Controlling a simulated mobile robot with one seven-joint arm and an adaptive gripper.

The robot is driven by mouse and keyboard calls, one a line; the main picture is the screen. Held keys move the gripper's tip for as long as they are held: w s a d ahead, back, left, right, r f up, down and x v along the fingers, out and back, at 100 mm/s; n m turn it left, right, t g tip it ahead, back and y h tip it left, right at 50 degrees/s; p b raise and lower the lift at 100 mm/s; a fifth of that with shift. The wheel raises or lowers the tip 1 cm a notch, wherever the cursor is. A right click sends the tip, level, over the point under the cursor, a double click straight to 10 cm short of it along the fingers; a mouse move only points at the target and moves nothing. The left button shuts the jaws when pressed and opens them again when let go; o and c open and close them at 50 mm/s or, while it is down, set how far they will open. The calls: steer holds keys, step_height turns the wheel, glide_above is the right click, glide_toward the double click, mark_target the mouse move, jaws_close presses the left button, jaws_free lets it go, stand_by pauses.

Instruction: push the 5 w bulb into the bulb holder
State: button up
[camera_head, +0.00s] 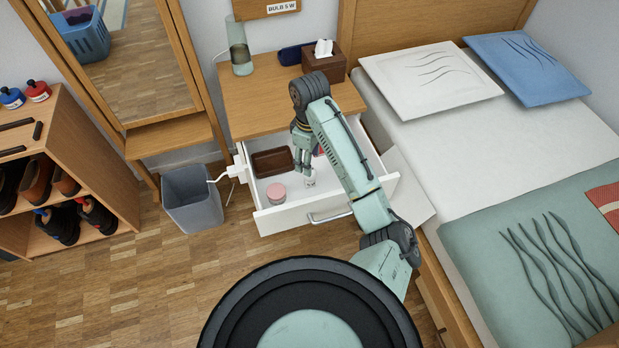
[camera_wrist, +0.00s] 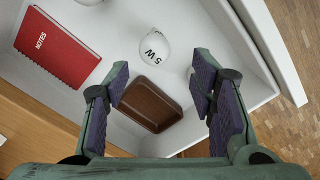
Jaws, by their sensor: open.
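The 5 W bulb (camera_wrist: 155,47) is a white rounded thing marked "5 W", lying in the open drawer (camera_head: 320,215). My gripper (camera_head: 306,170) is open and points down into the drawer. In the wrist view, the bulb shows past the gap between my fingertips (camera_wrist: 161,74), with nothing held. A wooden board (camera_head: 270,8) on the wall carries a "BULB 5 W" label (camera_head: 282,8); its upper part is cut off. I cannot make out the bulb holder.
A glass lamp (camera_head: 240,58) and tissue box (camera_head: 322,66) stand on top. A grey bin (camera_head: 190,200) is left; the bed (camera_head: 480,150) is right.

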step_height(320, 180, down, 4)
steer(key=shift+f+b, duration=0.25)
steer(key=shift+b, duration=0.6)
steer(key=shift+f, duration=0.1)
steer(key=f, duration=0.1)
steer(key=f+b, duration=0.1)
steer(key=f, duration=0.1)
steer(key=f+b, duration=0.1)
steer(key=f, duration=0.1)
steer(key=shift+w+d+f, duration=0.1)
steer(key=shift+w, duration=0.3)
steer(key=shift+c, duration=0.5)
steer(key=c, duration=1)
step_height(320, 180, up, 10)
steer(key=p, duration=0.4)
